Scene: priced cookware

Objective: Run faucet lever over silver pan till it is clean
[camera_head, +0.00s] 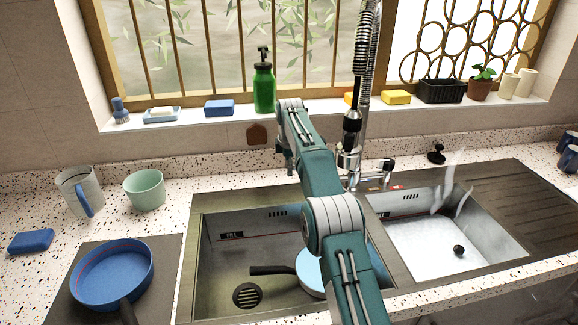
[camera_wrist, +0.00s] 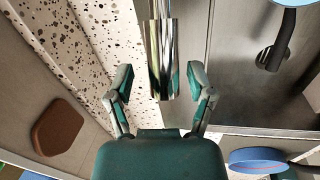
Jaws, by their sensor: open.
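The pan (camera_head: 312,272) lies in the left basin, pale blue-white inside with a dark handle pointing left; my arm hides part of it. It also shows cut off at the wrist view's top right (camera_wrist: 293,3). The chrome faucet (camera_head: 350,158) stands behind the sink, with a coiled hose and a side fitting (camera_head: 376,165). My gripper (camera_wrist: 160,76) is open, its two fingers apart. A chrome cylinder (camera_wrist: 160,50) appears between them; I cannot tell whether it is the lever or touches a finger. My arm hides most of the gripper in the head view.
A blue pan (camera_head: 112,272) sits on a dark mat at left, near a mug (camera_head: 80,192), a green cup (camera_head: 145,190) and a blue sponge (camera_head: 31,241). A green bottle (camera_head: 264,88) stands on the sill. The right basin (camera_head: 430,245) holds whitish suds and a dark ball.

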